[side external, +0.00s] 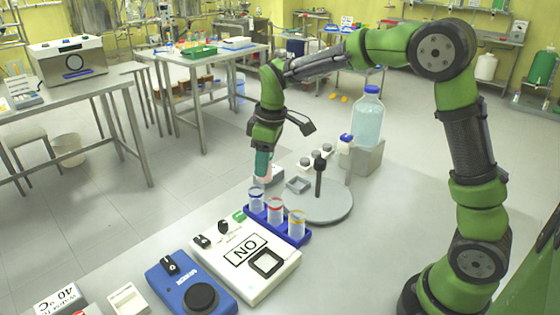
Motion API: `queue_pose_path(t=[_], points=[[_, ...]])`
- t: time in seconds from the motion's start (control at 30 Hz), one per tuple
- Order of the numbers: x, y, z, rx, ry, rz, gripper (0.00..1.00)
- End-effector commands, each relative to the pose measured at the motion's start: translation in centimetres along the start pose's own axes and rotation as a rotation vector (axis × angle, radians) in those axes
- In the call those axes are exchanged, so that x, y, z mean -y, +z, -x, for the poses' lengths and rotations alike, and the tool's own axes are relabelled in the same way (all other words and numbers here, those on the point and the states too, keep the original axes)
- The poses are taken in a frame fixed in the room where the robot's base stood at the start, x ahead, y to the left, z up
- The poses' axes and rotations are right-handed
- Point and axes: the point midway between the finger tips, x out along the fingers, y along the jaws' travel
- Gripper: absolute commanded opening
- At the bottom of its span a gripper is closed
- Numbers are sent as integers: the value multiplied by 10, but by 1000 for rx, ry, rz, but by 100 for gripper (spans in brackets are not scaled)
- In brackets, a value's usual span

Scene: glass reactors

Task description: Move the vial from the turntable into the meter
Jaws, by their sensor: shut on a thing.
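My gripper (264,172) points down just behind the blue tube rack, left of the grey turntable (335,212). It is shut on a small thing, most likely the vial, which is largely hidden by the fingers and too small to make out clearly. The turntable is a round disc with a dark upright post and a small grey square holder (298,185) on its left part. Which device is the meter is not certain; the white device (228,277) with a framed display and a dark square frame stands at the front.
A blue rack (291,239) holds three tubes with blue, red and yellow bands between turntable and white device. A blue device (184,279) with a round black top stands front left.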

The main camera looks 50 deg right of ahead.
Motion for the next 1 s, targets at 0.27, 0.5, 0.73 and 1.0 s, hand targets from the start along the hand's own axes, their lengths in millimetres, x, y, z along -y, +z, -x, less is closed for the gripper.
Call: queue_pose_path(t=[0.27,0.5,0.73,1.0], points=[[128,16,-4,6,-32,212,15],[169,47,-18,24,-40,249,15],[167,51,-32,24,-34,218,15],[166,54,-55,24,-34,218,15]])
